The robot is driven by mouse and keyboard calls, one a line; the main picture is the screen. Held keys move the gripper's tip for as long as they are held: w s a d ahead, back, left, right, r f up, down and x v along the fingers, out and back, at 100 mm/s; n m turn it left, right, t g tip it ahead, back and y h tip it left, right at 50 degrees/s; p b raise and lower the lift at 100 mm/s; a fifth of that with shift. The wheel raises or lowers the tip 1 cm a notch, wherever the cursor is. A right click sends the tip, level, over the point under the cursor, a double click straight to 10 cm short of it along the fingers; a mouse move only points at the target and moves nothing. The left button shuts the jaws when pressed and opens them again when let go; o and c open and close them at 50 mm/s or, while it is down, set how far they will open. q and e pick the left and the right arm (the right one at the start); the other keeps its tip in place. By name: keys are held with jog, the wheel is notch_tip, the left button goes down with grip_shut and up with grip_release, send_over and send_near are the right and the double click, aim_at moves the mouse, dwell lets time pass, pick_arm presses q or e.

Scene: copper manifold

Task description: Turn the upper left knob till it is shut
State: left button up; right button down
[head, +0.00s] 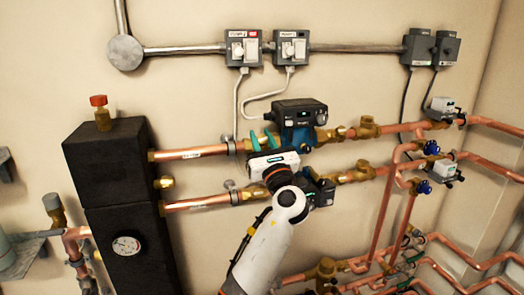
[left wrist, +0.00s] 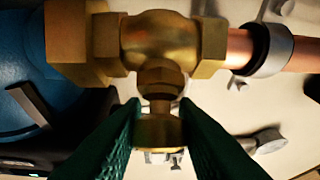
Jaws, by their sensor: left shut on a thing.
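The upper left knob (left wrist: 158,131) is a brass piece on a short stem below a brass valve body (left wrist: 160,42) in the left wrist view. The green fingers of my left gripper (left wrist: 159,118) are closed on it from both sides, hiding its edges. In the head view my left gripper (head: 262,141) is at the upper copper pipe, just left of the upper pump (head: 298,115). The brass valve (head: 243,146) shows partly beside the fingers there, and the knob itself is hidden. How far the knob is turned I cannot tell. My right gripper is not in view.
A black insulated block (head: 108,165) with a gauge (head: 127,246) stands to the left. A lower pump (head: 321,191) sits close to my left wrist. Grey switch boxes (head: 291,47) with hanging cables are above. Copper pipes crowd the right; bare wall lies above the block.

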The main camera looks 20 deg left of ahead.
pick_arm(q)
jog(key=n+g+y+b, duration=0.1)
jog(key=n+g+y, duration=0.1)
jog(key=n, duration=0.1)
jog(key=shift+f+n+b, duration=0.2)
jog(key=shift+n+b, duration=0.1)
jog(key=shift+b, duration=0.1)
jog(key=n+g+y+b, duration=0.1)
jog(key=n+g+y, duration=0.1)
jog(key=n, duration=0.1)
jog(key=shift+r+g, duration=0.1)
jog(key=shift+g, duration=0.3)
jog(key=n+g+y, duration=0.1)
jog(key=n+g, duration=0.2)
jog(key=shift+r+n, duration=0.1)
jog(key=shift+n, duration=0.2)
jog(key=shift+n+g+y, duration=0.3)
jog(key=shift+n+g, duration=0.9)
jog(key=shift+g, duration=0.2)
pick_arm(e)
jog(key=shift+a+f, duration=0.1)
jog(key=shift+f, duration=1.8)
pick_arm(q)
jog(key=shift+n, duration=0.3)
jog(key=o, duration=1)
jog(key=shift+a, duration=0.1)
